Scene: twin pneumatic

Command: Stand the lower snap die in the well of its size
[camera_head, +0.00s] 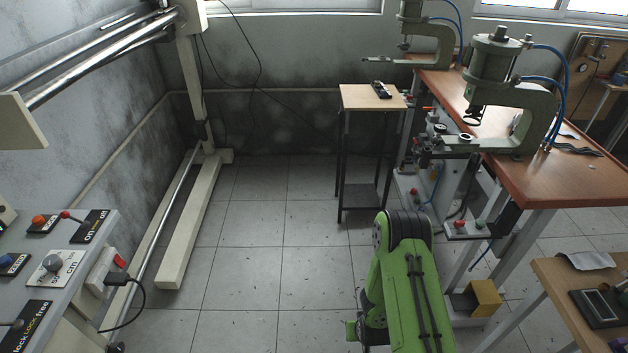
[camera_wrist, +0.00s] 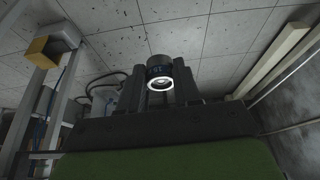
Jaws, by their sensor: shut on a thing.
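In the wrist view, my gripper (camera_wrist: 159,93) is shut on a short dark cylinder, the lower snap die (camera_wrist: 158,65). It has faint blue markings on its side and a bright white ring at the end turned towards the camera. The die is held clear of the floor, between the two dark fingers. In the head view my green arm hangs down at the bottom centre, and the gripper and die are hidden. A dark block (camera_head: 381,90) lies on the small side table (camera_head: 361,100); its wells are too small to make out.
A front press (camera_head: 495,95) stands on the orange-topped bench (camera_head: 575,180) at right, another press (camera_head: 425,45) behind it. A control desk (camera_head: 65,270) is at left. A side table (camera_head: 585,285) is at lower right, a yellow box (camera_head: 482,298) beneath the bench. The middle floor is clear.

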